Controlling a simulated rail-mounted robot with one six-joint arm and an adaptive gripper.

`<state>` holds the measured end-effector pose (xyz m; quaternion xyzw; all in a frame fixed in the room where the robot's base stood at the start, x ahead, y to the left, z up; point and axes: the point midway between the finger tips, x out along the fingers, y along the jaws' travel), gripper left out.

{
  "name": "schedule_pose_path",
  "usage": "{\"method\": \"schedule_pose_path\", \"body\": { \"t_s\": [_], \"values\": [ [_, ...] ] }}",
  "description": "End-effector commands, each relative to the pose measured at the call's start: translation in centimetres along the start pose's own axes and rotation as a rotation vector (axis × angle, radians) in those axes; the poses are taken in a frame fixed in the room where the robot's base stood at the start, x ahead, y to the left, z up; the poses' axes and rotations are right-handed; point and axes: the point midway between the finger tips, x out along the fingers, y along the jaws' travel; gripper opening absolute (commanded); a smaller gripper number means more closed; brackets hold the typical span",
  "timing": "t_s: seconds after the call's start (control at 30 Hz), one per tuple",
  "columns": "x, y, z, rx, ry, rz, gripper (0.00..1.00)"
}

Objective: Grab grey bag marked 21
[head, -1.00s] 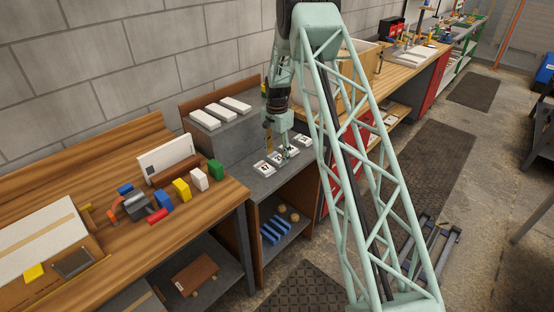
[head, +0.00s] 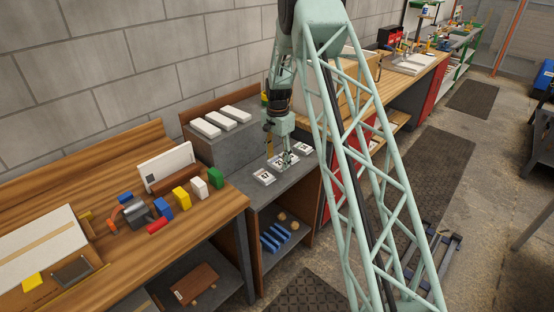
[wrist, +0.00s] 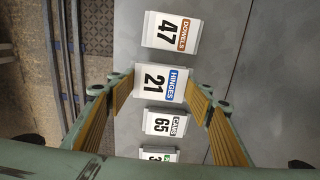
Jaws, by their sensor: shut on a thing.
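The bag marked 21 HINGES (wrist: 160,82) shows its white label with a blue strip between my fingertips in the wrist view. My gripper (wrist: 162,88) is shut on it, one finger at each side. In the head view my gripper (head: 281,158) reaches down to the row of bags on the grey shelf top. The bag's grey body is mostly hidden beneath its label, and I cannot tell whether it is clear of the shelf.
The bag marked 47 DOWELS (wrist: 171,33) lies on one side, the bag marked 65 CAMS (wrist: 164,123) on the other. A further bag (wrist: 158,153) is partly cut off. White blocks (head: 221,120) rest on the raised step. A wooden bench (head: 205,222) stands left.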

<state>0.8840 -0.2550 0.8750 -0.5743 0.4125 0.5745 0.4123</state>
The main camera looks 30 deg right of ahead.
Motion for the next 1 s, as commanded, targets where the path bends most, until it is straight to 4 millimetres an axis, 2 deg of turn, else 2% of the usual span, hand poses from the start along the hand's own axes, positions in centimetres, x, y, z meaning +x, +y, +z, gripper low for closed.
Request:
{"method": "schedule_pose_path", "body": {
  "t_s": [0.6,0.8,1.0],
  "values": [
    [-1.0,8.2,5.7,0.0,0.0,0.0,0.33],
    [-1.2,10.1,7.0,0.0,0.0,0.0,0.33],
    [-1.3,11.2,7.8,0.0,0.0,0.0,0.33]
  ]
}}
